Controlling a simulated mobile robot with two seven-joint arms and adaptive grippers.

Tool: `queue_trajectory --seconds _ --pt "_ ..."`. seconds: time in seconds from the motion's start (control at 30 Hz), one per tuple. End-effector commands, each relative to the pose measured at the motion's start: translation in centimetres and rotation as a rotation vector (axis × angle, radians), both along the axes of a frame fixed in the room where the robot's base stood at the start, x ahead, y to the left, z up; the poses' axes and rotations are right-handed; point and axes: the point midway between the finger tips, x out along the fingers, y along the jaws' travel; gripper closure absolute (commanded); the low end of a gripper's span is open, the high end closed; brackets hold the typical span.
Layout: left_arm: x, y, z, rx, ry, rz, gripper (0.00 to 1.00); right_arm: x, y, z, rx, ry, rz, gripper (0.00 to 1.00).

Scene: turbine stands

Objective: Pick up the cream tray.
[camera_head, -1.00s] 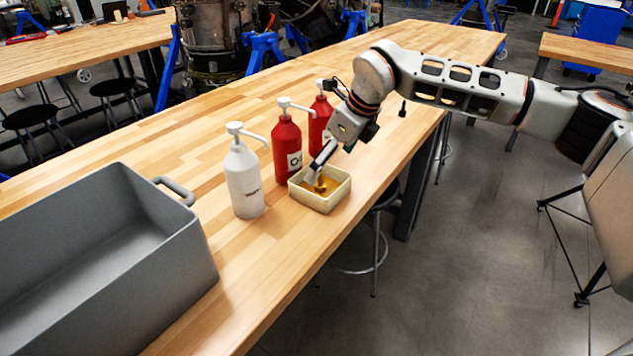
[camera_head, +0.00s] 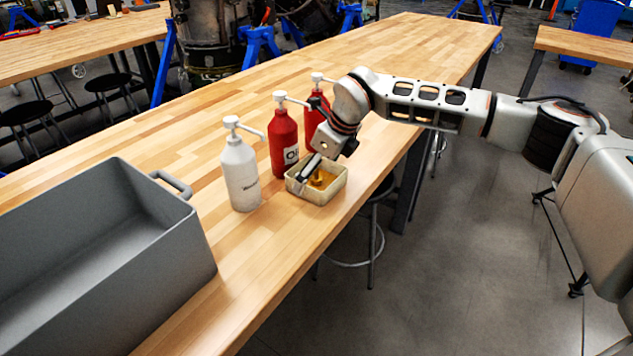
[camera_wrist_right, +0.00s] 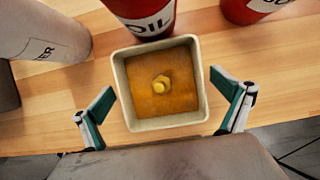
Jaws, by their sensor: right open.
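The cream tray (camera_head: 331,192) is a small square open box on the wooden table, near its right edge. It also shows in the right wrist view (camera_wrist_right: 203,92), with an amber-brown inside and a yellow nut-like piece (camera_wrist_right: 161,84) in the middle. My right gripper (camera_head: 310,172) is over the tray in the head view, and its fingers hide part of the inside. In the right wrist view the right gripper (camera_wrist_right: 166,108) is open, with one green-padded finger on each side of the tray's near part. I cannot tell whether the fingers touch it. My left gripper is not in view.
A red OIL bottle (camera_head: 284,142) stands just behind the tray. A second red bottle (camera_head: 315,122) and a white bottle (camera_head: 240,175) stand close by. A large grey bin (camera_head: 180,255) fills the table's left front. Free tabletop lies farther back.

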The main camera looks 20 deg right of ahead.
Motion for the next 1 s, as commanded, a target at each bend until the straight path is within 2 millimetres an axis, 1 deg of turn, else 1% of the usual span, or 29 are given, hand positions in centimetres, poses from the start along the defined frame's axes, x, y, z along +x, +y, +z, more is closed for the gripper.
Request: queue_trajectory --seconds 0.63,0.67,0.7,0.77,0.8,0.87,1.0 --pt "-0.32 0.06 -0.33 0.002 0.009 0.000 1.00 -0.01 -0.01 -0.50 0.000 0.000 0.000 0.00" --pt "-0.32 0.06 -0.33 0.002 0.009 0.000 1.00 -0.01 -0.01 -0.49 0.000 0.000 0.000 0.03" --pt "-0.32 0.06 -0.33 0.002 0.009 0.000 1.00 0.00 0.00 -0.49 0.000 0.000 0.000 0.13" --pt "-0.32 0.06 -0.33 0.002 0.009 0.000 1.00 0.00 0.00 -0.49 0.000 0.000 0.000 0.29" --pt "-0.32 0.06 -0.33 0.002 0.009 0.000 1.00 -0.01 -0.01 -0.49 0.000 0.000 0.000 0.39" --pt "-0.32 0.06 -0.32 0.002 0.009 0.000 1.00 -0.01 -0.01 -0.49 0.000 0.000 0.000 0.55" --pt "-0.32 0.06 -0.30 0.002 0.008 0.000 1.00 0.02 0.01 -0.42 0.001 -0.001 0.000 0.56"
